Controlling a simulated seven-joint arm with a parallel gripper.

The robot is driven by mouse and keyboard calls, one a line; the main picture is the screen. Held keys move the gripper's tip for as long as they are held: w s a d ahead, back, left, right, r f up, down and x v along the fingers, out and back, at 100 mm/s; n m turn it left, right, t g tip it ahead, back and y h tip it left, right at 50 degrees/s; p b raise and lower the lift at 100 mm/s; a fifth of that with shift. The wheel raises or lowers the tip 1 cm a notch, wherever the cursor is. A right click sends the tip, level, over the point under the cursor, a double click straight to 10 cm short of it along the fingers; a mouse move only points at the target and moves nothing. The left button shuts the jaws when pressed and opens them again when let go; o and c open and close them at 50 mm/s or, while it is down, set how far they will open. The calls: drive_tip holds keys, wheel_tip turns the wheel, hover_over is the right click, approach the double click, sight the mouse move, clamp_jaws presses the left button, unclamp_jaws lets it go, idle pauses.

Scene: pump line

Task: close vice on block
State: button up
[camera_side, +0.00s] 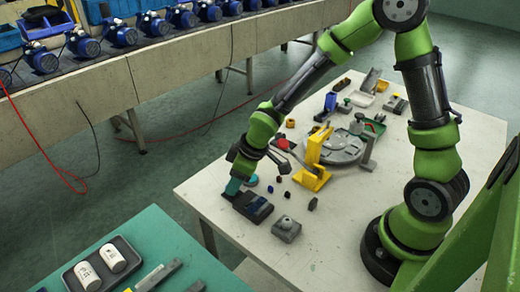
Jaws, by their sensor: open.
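A low dark device (241,200), which looks like the vice, lies at the near left edge of the white table. A small dark blue piece (256,206) shows in its middle and may be the block; whether the jaws touch it is too small to tell. My gripper (236,182) points down at the left end of this device, close above or beside it. A teal piece (233,187) shows right at the fingertips; I cannot tell whether they touch it. My gripper is open, its fingers partly hidden by the hand.
A grey block with a knob (286,229) stands right of the device. A yellow stand (312,170) and a round grey plate (345,148) lie behind. A teal table (190,268) with a tray of white cylinders (88,274) is at the front left.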

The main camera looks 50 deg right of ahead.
drive_tip(key=v, duration=1.5)
